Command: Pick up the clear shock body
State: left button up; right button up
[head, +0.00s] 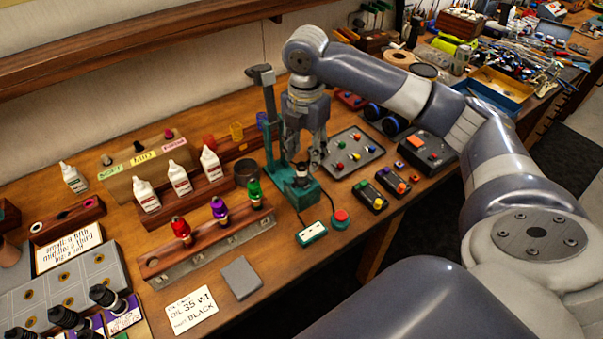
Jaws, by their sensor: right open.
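I cannot make out a clear shock body for certain in the head view. My right gripper (304,156) points down, open, over the green press stand (294,196). A small dark and pale part (301,174) sits on the stand just below the fingers; a gap or contact between them is hard to tell. The front rack (160,265) holds red (180,229), purple (218,208) and green (254,190) topped pieces. My left gripper is not in view.
White bottles (178,178) stand in a wooden holder left of the press. A grey tray (352,153) with coloured bits lies right of it. A red button (341,217) and a small green box (312,233) lie in front. Bare tabletop shows near the grey block (241,277).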

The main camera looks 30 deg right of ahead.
aim_at(302, 171)
jog(key=f, duration=0.2)
jog(key=f+p, duration=0.1)
jog(key=f, duration=0.1)
jog(key=f+p, duration=0.1)
jog(key=f, duration=0.1)
jog(key=shift+w+a+f, duration=0.15)
jog(key=shift+w+f, duration=0.1)
jog(key=shift+f, duration=0.05)
jog(key=shift+w+f, duration=0.1)
jog(key=shift+c, duration=0.5)
jog(key=c, duration=0.4)
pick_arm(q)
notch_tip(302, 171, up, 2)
pick_arm(e)
jog(key=c, duration=0.5)
